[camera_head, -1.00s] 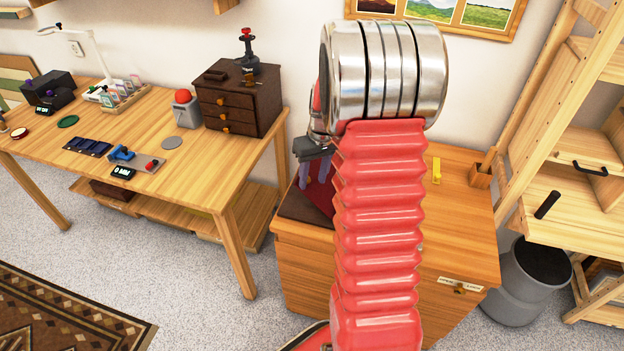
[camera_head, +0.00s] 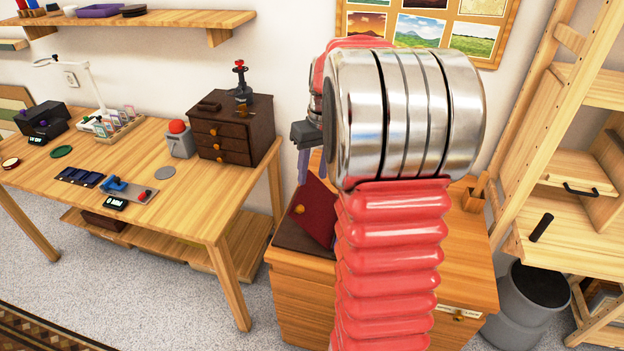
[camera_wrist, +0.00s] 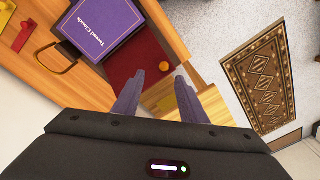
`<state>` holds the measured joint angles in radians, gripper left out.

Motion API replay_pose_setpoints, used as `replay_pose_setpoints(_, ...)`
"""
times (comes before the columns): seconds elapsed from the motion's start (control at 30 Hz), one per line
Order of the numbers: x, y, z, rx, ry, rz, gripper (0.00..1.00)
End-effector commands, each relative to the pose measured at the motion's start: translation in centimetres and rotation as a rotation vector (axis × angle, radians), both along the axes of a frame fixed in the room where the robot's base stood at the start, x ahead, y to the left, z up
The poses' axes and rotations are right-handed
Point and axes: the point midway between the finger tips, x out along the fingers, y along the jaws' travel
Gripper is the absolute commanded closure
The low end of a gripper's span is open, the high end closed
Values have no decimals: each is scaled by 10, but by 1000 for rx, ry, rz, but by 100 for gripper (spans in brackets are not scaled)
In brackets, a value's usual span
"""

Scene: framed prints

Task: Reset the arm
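My arm, a red ribbed sleeve with a large silver wrist joint, fills the centre of the head view. My gripper (camera_head: 303,165) shows partly behind the joint, pointing down above the left side of the wooden cabinet (camera_head: 300,300). In the wrist view its two purple-grey fingers (camera_wrist: 157,98) stand apart with nothing between them. A dark red panel with an orange knob (camera_head: 318,212) is beside the gripper on the cabinet; the panel also shows beyond the fingers in the wrist view (camera_wrist: 130,62). A purple book (camera_wrist: 103,28) lies there too, hidden in the head view.
A wooden table (camera_head: 205,190) at left holds a dark drawer chest (camera_head: 232,130) and small devices. A wall shelf (camera_head: 150,20) is above it, and framed prints (camera_head: 425,28) hang behind my arm. A wooden rack (camera_head: 560,210) and grey bin (camera_head: 525,308) stand at right.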

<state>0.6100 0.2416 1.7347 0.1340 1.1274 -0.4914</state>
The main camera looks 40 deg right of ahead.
Motion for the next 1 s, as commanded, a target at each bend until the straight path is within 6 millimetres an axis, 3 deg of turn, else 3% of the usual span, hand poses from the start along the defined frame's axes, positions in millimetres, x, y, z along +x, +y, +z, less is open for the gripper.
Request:
replay_pose_setpoints(0.77,1,-2,0,-3,-3,-52,61)
replay_pose_setpoints(0.9,-13,2,-19,4,28,-132,61)
replay_pose_setpoints(1.0,-26,13,-21,-4,32,-172,61)
